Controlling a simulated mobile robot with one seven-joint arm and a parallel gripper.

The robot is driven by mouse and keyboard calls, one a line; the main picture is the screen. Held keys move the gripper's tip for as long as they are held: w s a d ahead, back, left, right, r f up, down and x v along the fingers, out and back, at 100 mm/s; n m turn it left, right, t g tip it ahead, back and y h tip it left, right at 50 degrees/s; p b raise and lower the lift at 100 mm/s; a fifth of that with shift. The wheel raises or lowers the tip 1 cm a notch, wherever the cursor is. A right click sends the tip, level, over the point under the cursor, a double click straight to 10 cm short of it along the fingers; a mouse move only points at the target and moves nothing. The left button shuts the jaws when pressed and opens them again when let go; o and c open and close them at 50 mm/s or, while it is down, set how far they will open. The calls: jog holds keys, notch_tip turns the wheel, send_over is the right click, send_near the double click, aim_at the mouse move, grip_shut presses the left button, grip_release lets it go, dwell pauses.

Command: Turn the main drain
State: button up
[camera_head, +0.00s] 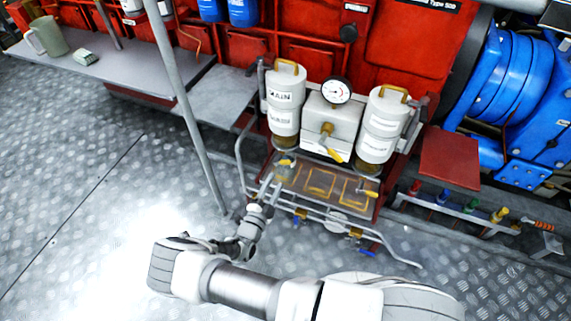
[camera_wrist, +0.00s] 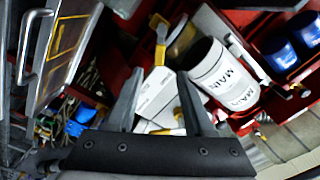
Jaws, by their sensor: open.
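The white canister labelled MAIN (camera_head: 285,97) stands at the left of the filter unit. It shows large and tilted in the wrist view (camera_wrist: 228,82). At its brass-coloured foot is a small yellow drain handle (camera_head: 285,162), which also shows in the wrist view (camera_wrist: 159,38) beyond the fingertips. My gripper (camera_head: 272,187) is low in front of the unit, just below and left of that handle. In the wrist view my gripper (camera_wrist: 160,76) has its two fingers apart with nothing held between them. The fingers appear clear of the handle, but the exact gap cannot be told.
A second white canister (camera_head: 382,125), a pressure gauge (camera_head: 337,91) and a central yellow lever (camera_head: 334,155) are close by. A grey tube rail (camera_head: 330,224) runs in front below. A diagonal grey pole (camera_head: 190,110) stands left. The metal floor (camera_head: 80,200) at left is clear.

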aim_at(285, 163)
jog(key=b+x, duration=0.1)
jog(key=x, duration=0.9)
jog(key=shift+b, duration=0.35)
grip_shut()
